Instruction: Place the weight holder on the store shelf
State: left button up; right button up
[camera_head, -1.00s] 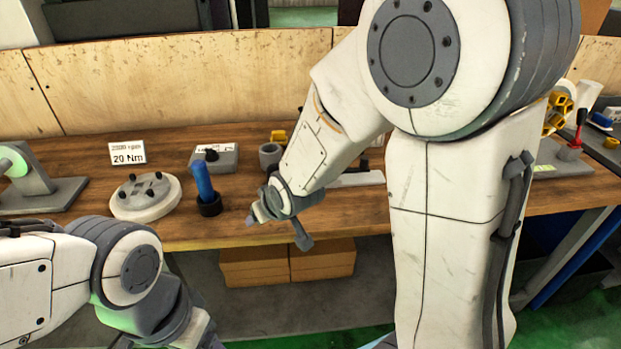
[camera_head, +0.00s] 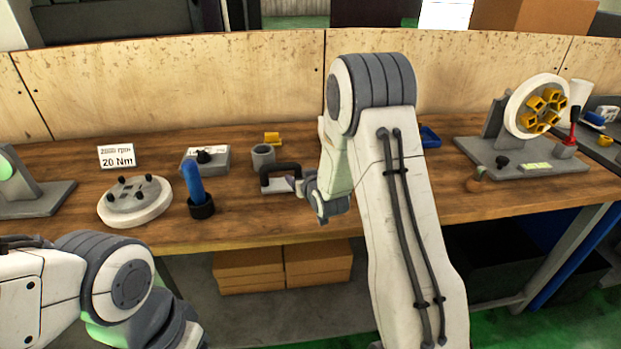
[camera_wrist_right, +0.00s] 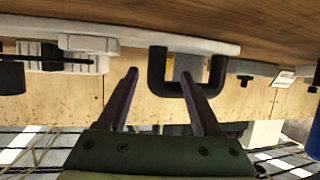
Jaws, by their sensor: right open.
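A flat, light grey piece with a black U-shaped handle, which looks like the weight holder (camera_head: 277,187), lies on the wooden table in the head view. In the right wrist view its black handle (camera_wrist_right: 157,75) stands out from a pale bar. My right gripper (camera_head: 294,183) is at the right end of the handle. It is open and empty in the wrist view (camera_wrist_right: 160,73), with one fingertip seen against the handle's opening; contact is unclear. My arm hides part of the table behind it. My left arm shows at lower left, its gripper out of frame. I cannot pick out the store shelf.
A grey cup (camera_head: 263,156), a blue-handled tool in a black holder (camera_head: 195,188), a round plate with black knobs (camera_head: 135,200) and a grey block (camera_head: 205,160) stand nearby. A wheel fixture (camera_head: 537,105) is at right. Boxes (camera_head: 285,268) sit below the table.

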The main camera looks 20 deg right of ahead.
aim_at(300, 174)
jog(key=x, duration=0.4)
jog(key=shift+w+d+f+p, duration=0.1)
jog(key=shift+d+f+p, duration=0.15)
jog(key=shift+p, duration=0.05)
grip_shut()
dwell(1.1)
jog(key=shift+r, duration=0.2)
